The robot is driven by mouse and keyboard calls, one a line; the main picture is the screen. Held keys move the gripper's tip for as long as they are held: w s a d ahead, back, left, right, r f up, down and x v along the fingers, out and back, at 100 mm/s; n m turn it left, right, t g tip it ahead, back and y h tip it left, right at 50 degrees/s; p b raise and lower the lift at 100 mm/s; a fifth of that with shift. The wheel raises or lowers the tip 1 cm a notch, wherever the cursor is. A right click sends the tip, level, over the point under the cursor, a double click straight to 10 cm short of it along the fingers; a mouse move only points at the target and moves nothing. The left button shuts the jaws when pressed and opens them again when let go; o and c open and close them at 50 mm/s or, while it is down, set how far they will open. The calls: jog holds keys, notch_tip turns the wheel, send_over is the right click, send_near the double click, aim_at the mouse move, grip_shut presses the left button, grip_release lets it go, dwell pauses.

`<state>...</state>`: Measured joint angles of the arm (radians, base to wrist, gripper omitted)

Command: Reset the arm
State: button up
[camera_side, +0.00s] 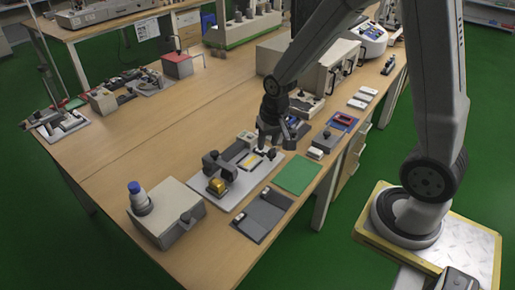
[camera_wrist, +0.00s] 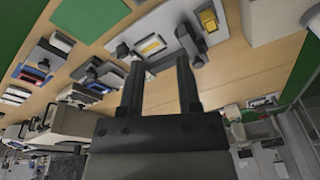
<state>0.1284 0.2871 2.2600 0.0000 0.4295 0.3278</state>
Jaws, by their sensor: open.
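My gripper (camera_side: 271,143) hangs from my arm above the wooden table (camera_side: 190,95), close to the far right end of a light grey plate with small fixtures (camera_side: 228,202). In the wrist view the two dark fingers of my gripper (camera_wrist: 158,75) stand apart with nothing between them. The plate also shows beyond the fingertips in the wrist view (camera_wrist: 178,51). It carries a yellow block (camera_side: 217,186) and dark clamp-like parts. From the side view I cannot tell whether the fingertips touch anything.
A green mat (camera_side: 297,174) and a dark grey plate (camera_side: 262,215) lie beside the fixture plate. A grey box (camera_side: 166,213) with a blue-capped part stands at the near left. Beige boxed instruments (camera_side: 318,68) stand behind my gripper. Bare wood lies left of the fixture plate.

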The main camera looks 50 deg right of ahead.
jog(key=s+a+r+n, duration=0.2)
jog(key=s+a+n, duration=0.2)
jog(key=s, duration=0.3)
jog(key=shift+s+a+n+t, duration=0.3)
jog(key=shift+s+n+t, duration=0.1)
jog(key=shift+n, duration=0.2)
